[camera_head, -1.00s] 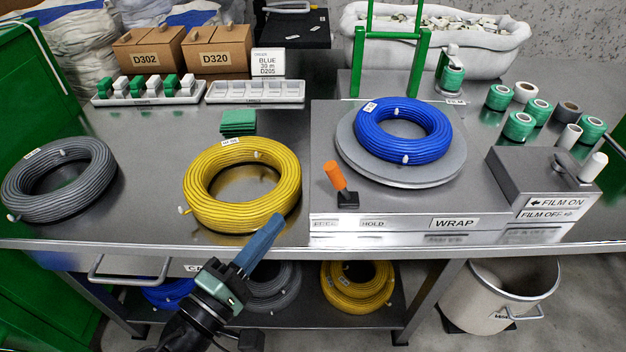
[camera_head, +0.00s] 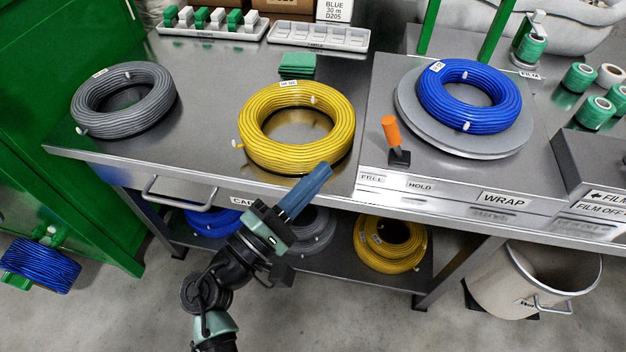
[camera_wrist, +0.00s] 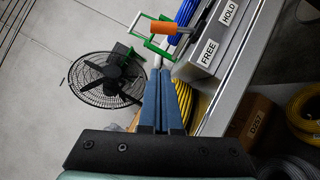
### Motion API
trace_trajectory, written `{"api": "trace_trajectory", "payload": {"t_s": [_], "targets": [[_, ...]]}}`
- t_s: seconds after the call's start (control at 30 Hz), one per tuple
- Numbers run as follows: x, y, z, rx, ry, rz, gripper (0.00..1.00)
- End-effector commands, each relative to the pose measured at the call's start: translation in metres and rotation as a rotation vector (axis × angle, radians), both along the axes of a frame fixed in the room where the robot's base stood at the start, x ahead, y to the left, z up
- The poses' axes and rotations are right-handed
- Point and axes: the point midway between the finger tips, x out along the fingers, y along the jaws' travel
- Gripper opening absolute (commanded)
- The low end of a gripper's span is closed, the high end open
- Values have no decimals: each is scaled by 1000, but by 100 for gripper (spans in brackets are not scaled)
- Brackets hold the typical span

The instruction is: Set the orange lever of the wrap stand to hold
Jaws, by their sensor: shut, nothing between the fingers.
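The wrap stand (camera_head: 452,178) is a grey metal block at the right of the bench. Its orange lever (camera_head: 391,131) rises from a black base near the front left corner and leans left, to the FREE side. The FREE label (camera_head: 371,178) and the HOLD label (camera_head: 420,186) are on the front face below it. My gripper (camera_head: 325,170) is shut and empty, left of the lever and apart from it, by the bench's front edge. In the wrist view the orange lever (camera_wrist: 163,28) shows beyond the blue fingers (camera_wrist: 170,82).
A blue coil (camera_head: 475,92) lies on the stand's round turntable (camera_head: 413,112). A yellow coil (camera_head: 262,150) lies on the bench behind my fingertips, with a grey coil (camera_head: 88,122) farther left. A bin (camera_head: 525,285) stands on the floor at right.

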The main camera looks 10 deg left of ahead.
Motion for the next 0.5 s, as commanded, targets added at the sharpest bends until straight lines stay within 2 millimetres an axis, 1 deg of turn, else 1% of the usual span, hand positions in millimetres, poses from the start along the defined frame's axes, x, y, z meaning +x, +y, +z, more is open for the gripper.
{"api": "trace_trajectory", "payload": {"t_s": [0.03, 0.1, 0.27, 0.4, 0.5], "targets": [[10, -7, 3, 1, -3, -4, 0], [23, -15, 6, -1, -3, -5, 0], [51, -32, 14, 0, -3, -3, 0], [55, -52, 23, 1, 0, -3, 0], [57, -60, 27, 1, 1, 0, 0]]}}
